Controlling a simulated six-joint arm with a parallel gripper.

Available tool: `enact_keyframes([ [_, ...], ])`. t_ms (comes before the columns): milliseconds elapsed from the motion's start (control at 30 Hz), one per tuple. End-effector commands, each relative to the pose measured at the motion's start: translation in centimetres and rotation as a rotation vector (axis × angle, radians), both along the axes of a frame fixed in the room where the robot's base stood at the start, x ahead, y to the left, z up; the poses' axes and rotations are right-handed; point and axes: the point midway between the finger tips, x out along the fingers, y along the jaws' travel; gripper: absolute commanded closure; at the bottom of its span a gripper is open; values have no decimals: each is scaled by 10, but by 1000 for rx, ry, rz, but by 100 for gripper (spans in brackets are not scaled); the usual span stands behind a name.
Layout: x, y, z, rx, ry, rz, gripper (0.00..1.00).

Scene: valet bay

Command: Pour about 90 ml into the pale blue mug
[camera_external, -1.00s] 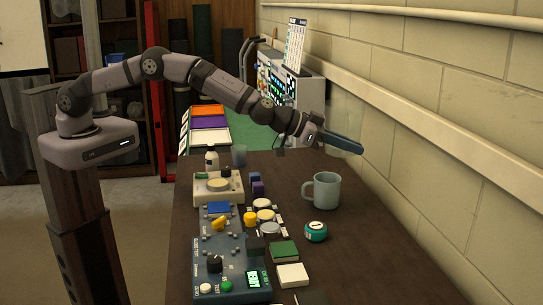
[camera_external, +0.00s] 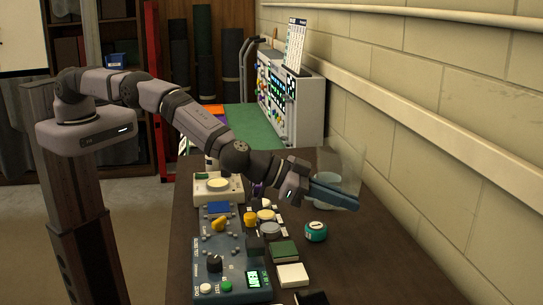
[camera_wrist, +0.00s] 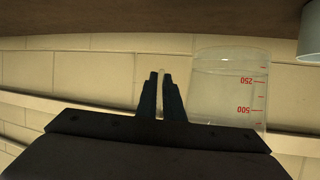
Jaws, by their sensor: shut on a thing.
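The pale blue mug (camera_external: 322,193) stands on the table, partly hidden behind my gripper and the clear jug. Part of it shows at the top right of the wrist view (camera_wrist: 312,38). My gripper (camera_external: 349,199) is in front of the mug in the outside view. Its dark fingers (camera_wrist: 160,88) are shut on a thin clear part, seemingly the jug's handle. The clear jug (camera_wrist: 230,95), with red 250 and 500 marks, shows upside down beside the fingers. It looks close to upright, with a clear liquid line near the 250 mark. No stream is visible.
A teal round tin (camera_external: 316,232) stands just in front of the mug. A blue control panel (camera_external: 225,250), a green block (camera_external: 284,251) and a white block (camera_external: 292,275) lie on the left and near side. The block wall (camera_external: 430,130) runs along the right.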

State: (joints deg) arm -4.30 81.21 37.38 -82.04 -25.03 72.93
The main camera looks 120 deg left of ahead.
Motion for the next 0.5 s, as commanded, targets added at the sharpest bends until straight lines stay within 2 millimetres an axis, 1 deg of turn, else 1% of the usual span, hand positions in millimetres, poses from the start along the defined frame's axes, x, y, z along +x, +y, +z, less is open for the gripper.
enact_keyframes([
  [300,0,-1,2,2,-4,1,100],
  [500,-1,1,2,-31,-27,7,100],
])
